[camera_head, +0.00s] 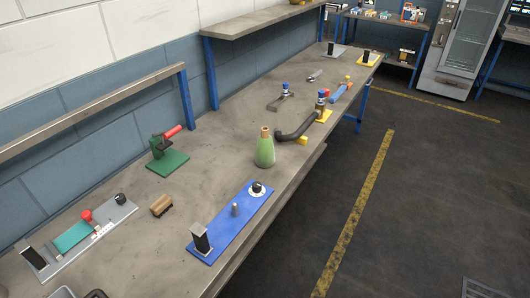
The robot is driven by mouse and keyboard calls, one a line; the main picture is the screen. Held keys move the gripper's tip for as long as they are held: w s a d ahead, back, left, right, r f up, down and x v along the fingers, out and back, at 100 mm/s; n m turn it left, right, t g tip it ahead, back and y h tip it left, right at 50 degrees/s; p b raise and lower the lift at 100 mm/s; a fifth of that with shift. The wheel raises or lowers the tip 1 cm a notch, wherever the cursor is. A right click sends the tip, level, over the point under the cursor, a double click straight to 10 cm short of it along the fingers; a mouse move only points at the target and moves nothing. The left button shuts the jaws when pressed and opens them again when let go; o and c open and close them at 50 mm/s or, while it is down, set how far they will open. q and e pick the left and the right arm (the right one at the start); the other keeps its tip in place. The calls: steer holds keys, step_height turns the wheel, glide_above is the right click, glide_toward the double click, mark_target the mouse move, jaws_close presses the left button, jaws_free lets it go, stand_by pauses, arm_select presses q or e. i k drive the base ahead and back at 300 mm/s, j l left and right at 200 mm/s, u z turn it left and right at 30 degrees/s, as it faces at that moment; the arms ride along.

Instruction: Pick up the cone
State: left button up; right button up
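The cone (265,152) is light green with a brown tip. It stands upright on the grey workbench (215,135), near the bench's front edge and just behind the blue plate. Nothing touches it. Neither of my grippers shows in the head view.
A blue plate (232,222) with posts and a dial lies in front of the cone. A dark curved pipe (296,131) lies close behind it, to the right. A green press (167,155) and a brown brush (161,206) are to the left. Bare bench surrounds the cone's left side.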

mark_target(264, 157)
steer(key=i+l, duration=0.2)
steer(key=l, duration=0.15)
steer(key=i+l+u, duration=0.1)
steer(key=l, duration=0.25)
steer(key=i+l, duration=0.25)
steer(key=l, duration=0.15)
steer(key=i+l, duration=0.2)
steer(key=l, duration=0.15)
steer(key=i+l+u, duration=0.1)
steer(key=l, duration=0.3)
steer(key=i+l, duration=0.2)
steer(key=l, duration=0.15)
steer(key=i+l+u, duration=0.1)
steer(key=l, duration=0.3)
steer(key=i, duration=0.05)
